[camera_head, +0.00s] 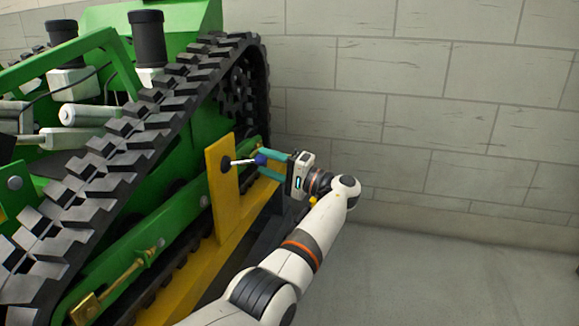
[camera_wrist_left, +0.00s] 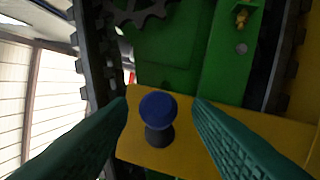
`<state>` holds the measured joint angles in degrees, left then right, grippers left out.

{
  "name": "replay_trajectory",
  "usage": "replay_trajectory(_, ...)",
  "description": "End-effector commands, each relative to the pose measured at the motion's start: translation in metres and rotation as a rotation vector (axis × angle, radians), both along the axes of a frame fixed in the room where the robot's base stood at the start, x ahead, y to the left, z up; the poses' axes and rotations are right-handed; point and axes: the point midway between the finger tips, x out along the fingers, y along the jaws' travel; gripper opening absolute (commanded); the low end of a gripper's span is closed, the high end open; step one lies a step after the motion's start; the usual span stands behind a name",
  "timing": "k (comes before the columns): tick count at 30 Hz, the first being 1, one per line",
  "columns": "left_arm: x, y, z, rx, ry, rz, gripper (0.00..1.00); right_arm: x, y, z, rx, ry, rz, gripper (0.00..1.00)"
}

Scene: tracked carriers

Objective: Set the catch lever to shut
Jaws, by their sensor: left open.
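The catch lever (camera_head: 243,161) is a short light rod on a black pivot on a yellow upright plate (camera_head: 222,190). Its blue ball knob (camera_head: 261,159) points out to the right, toward my gripper. My left gripper (camera_head: 267,163) has teal fingers and is open at the knob. In the left wrist view the blue knob (camera_wrist_left: 158,106) lies between the two spread fingers, with a gap on each side. The rod is mostly hidden behind the knob there. My right gripper is not in view.
A green tracked carrier with a black track (camera_head: 140,130) fills the left side. A brass-coloured rod (camera_head: 125,280) lies along its lower green beam. A grey block wall (camera_head: 440,110) stands behind. The floor (camera_head: 430,275) at right is clear.

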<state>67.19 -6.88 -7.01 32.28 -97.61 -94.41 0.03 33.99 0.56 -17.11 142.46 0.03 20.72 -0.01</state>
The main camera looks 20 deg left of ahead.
Motion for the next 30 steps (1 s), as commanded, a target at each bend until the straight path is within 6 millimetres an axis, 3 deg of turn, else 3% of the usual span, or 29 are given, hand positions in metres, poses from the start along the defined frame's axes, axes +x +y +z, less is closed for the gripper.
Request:
replay_trajectory(6, -0.003, -0.051, -0.006, 0.002, 0.002, -0.002, 0.45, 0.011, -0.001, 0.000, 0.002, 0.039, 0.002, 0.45)
replay_trajectory(12, -0.003, -0.070, -0.013, 0.000, -0.001, -0.002, 0.45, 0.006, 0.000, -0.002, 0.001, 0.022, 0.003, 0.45)
replay_trajectory(30, -0.004, -0.075, -0.014, 0.000, -0.001, -0.001, 0.45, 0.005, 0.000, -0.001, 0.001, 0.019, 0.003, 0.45)
